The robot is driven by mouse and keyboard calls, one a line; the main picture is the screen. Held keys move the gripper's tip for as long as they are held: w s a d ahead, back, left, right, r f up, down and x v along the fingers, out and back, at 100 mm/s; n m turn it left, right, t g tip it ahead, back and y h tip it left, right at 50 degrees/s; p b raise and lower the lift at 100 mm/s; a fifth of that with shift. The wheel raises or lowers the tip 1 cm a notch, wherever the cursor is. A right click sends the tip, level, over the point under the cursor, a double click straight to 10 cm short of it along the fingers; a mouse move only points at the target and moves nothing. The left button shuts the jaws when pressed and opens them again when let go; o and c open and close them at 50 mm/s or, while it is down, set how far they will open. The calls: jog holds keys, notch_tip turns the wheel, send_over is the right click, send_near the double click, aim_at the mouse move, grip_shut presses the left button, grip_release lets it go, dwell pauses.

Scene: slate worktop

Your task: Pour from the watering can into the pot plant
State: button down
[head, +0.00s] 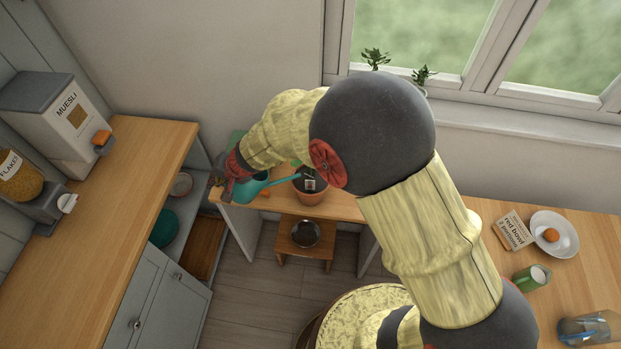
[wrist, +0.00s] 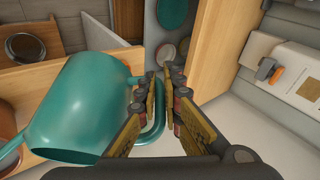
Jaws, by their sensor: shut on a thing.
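The teal watering can (head: 250,189) is at the left end of the wooden bench by the wall, and its spout points right toward the pot. It fills the left of the wrist view (wrist: 80,110). My gripper (head: 226,176) is shut on its handle (wrist: 157,122), which passes between the fingers in the wrist view (wrist: 163,95). The terracotta pot (head: 311,197) stands on the bench with dark soil and a small label; my arm partly covers it. The spout tip appears near the pot's left rim. I cannot tell whether water flows.
A wooden counter (head: 120,215) with a muesli dispenser (head: 52,115) stands at left. A low stool (head: 287,255) with a round dish is below the bench.

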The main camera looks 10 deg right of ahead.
jog(key=shift+r, duration=0.15)
jog(key=shift+s+a+f+p, duration=0.1)
jog(key=shift+a+f+p, duration=0.05)
jog(key=shift+f+p, duration=0.15)
notch_tip(320, 180, down, 6)
jog(key=a+h+p, duration=0.2)
jog(key=h+p, duration=0.1)
jog(key=p, duration=0.4)
jog(key=shift+a+n, duration=0.3)
jog(key=f+p, duration=0.1)
jog(key=p, duration=0.3)
jog(key=a+f+h+p, duration=0.1)
jog(key=p, duration=0.4)
jog(key=f+h+p, duration=0.1)
jog(key=f+p, duration=0.1)
jog(key=p, duration=0.3)
jog(key=shift+a+n, duration=0.15)
jog(key=shift+n, duration=0.15)
jog(key=shift+f+p, duration=0.2)
jog(key=shift+p, duration=0.7)
